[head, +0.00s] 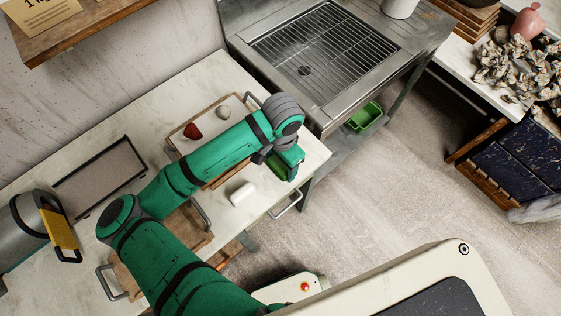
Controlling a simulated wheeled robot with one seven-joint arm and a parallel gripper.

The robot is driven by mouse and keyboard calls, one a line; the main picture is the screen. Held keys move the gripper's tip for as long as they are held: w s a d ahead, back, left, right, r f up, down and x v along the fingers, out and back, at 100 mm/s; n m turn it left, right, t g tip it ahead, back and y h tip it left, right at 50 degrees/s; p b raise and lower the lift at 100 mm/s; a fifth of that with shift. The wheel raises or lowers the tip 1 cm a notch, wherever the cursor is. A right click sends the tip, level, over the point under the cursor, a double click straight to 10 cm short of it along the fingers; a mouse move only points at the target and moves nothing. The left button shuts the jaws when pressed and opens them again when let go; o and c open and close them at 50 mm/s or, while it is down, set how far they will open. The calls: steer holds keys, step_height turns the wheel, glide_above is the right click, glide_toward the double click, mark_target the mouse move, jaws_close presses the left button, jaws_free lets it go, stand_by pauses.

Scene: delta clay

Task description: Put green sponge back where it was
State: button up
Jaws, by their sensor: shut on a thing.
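My gripper (280,173) is at the end of my green arm, over the right end of the pale worktop (302,160). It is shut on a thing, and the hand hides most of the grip. A small dark green patch under the hand looks like the green sponge (276,175), but it is hard to tell apart from my green wrist. No other green sponge shows. I cannot tell whether the held thing touches the worktop.
A white cylinder (242,193) lies left of my gripper. A tray (176,146) holds a red lump (193,131) and a pale lump (223,112), partly behind my arm. A metal sink unit (315,111) stands at the right, with a green bin (378,112) on its lower shelf.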

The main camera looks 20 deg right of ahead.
mark_target(281, 163)
steer(key=shift+d+f, duration=0.1)
steer(key=shift+f, duration=0.1)
steer(key=o, duration=1)
steer(key=shift+r, duration=0.15)
step_height(281, 163, up, 12)
steer(key=shift+d, duration=0.1)
